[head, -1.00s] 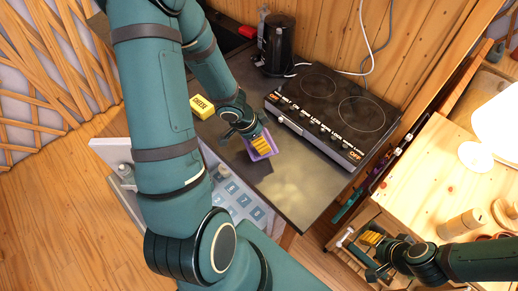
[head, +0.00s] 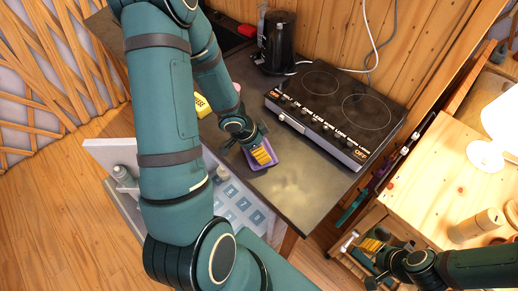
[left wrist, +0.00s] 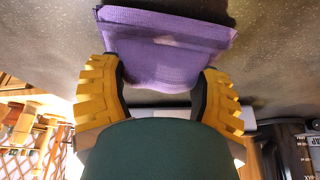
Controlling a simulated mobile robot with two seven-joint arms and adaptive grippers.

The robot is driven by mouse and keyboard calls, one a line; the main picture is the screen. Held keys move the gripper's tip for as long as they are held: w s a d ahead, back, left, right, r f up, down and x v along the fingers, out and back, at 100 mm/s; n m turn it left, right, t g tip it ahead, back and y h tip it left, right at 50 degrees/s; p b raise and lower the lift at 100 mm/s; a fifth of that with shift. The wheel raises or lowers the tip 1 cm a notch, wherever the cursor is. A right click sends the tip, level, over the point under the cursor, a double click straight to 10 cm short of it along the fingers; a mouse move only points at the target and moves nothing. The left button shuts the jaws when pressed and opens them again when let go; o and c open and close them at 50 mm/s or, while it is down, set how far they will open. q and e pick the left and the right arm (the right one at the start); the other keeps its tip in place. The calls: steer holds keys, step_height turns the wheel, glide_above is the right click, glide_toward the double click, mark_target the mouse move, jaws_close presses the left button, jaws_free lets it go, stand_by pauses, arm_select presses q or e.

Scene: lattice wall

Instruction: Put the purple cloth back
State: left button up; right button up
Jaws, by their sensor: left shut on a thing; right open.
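The purple cloth (head: 268,164) lies folded at the dark countertop (head: 295,193), left of the cooktop. My left gripper (head: 262,154) is over it, with its yellow fingers shut on it. In the left wrist view the cloth (left wrist: 163,45) spans between the two yellow fingers, and its far edge spreads beyond the fingertips. I cannot tell whether it is lifted off the counter. My right gripper (head: 372,246) is open and empty at the lower right, beside the wooden table.
The cooktop (head: 335,110) and a black kettle (head: 278,42) stand behind the cloth. A yellow cheese box (head: 203,106) is partly hidden by my left arm. A wooden table (head: 440,180) with a lamp is at right.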

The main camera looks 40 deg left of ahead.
arm_select(q)
steer(key=o, duration=0.8)
steer(key=shift+f, duration=0.15)
steer(key=o, duration=0.5)
steer(key=shift+c, duration=0.2)
steer(key=p+v, duration=0.5)
steer(key=v, duration=0.2)
steer(key=shift+w+p, duration=0.1)
steer(key=shift+p, duration=0.25)
steer(key=shift+r, duration=0.2)
step_height(320, 180, up, 5)
glide_above(252, 155)
steer(key=s+a, duration=0.1)
steer(key=s, duration=0.1)
steer(key=shift+f, duration=0.2)
